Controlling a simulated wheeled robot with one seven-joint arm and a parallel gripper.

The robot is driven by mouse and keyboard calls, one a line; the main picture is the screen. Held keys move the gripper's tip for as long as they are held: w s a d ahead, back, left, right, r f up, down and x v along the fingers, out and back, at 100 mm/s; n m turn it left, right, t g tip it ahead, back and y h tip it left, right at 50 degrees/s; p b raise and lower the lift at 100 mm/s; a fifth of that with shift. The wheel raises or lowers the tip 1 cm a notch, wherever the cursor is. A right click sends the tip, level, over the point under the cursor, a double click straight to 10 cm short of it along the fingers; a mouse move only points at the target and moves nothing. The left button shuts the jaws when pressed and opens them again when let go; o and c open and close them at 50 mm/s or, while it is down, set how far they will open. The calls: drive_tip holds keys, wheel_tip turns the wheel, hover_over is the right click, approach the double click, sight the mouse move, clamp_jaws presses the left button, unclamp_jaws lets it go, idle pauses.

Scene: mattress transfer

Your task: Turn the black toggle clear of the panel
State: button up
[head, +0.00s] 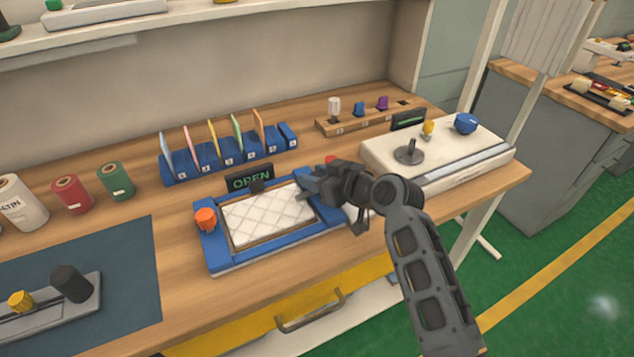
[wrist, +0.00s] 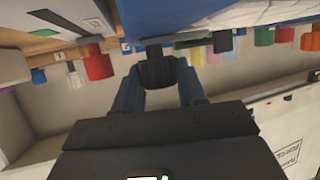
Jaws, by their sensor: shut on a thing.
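The white quilted panel (head: 267,215) lies in a blue frame (head: 222,257) on the wooden bench. My gripper (head: 309,186) is at the frame's far right corner, reaching in from the right. In the wrist view, my gripper (wrist: 158,84) is shut on a black part (wrist: 157,72), which looks like the black toggle, close against the blue frame (wrist: 170,16). In the head view my gripper hides the toggle, so I cannot tell whether it overlaps the panel. An orange knob (head: 205,219) is on the frame's left side. A sign (head: 250,179) behind the frame reads OPEN.
A white box (head: 450,165) with a grey lever, yellow knob and blue knob stands to the right. A blue rack (head: 215,162) of coloured cards and a wooden peg strip (head: 365,120) are behind. A dark mat (head: 120,265) lies at left.

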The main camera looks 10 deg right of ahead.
drive_tip(key=n+g+y+b, duration=0.2)
drive_tip(key=b, duration=0.3)
drive_tip(key=f+n+g+y+b, duration=0.1)
drive_tip(key=n+g+y+b, duration=0.1)
drive_tip(key=b, duration=0.3)
drive_tip(key=shift+w+d+n, duration=0.1)
drive_tip(key=shift+n, duration=0.6)
drive_tip(key=n+g+y+b, duration=0.1)
drive_tip(key=n+g+b, duration=0.1)
drive_tip(key=b, duration=0.1)
drive_tip(key=n+g+b, duration=0.2)
drive_tip(key=g+b, duration=0.1)
drive_tip(key=b, duration=0.1)
drive_tip(key=shift+r+g+y, duration=0.15)
drive_tip(key=shift+g+y, duration=0.15)
drive_tip(key=shift+y, duration=0.1)
drive_tip(key=n+g+b, duration=0.3)
drive_tip(key=shift+r+b, duration=0.1)
drive_tip(key=shift+b, duration=0.25)
drive_tip(key=n+g, duration=0.1)
drive_tip(key=g, duration=0.1)
drive_tip(key=n+g, duration=0.1)
drive_tip(key=shift+r+n+h+b, duration=0.25)
drive_tip(key=shift+n+h+b, duration=0.05)
drive_tip(key=shift+b, duration=0.05)
drive_tip(key=shift+n+g, duration=0.6)
drive_tip(key=shift+n+g+h, duration=0.4)
drive_tip(key=shift+f, duration=0.1)
drive_tip(key=o, duration=1)
drive_tip(key=shift+c, duration=0.2)
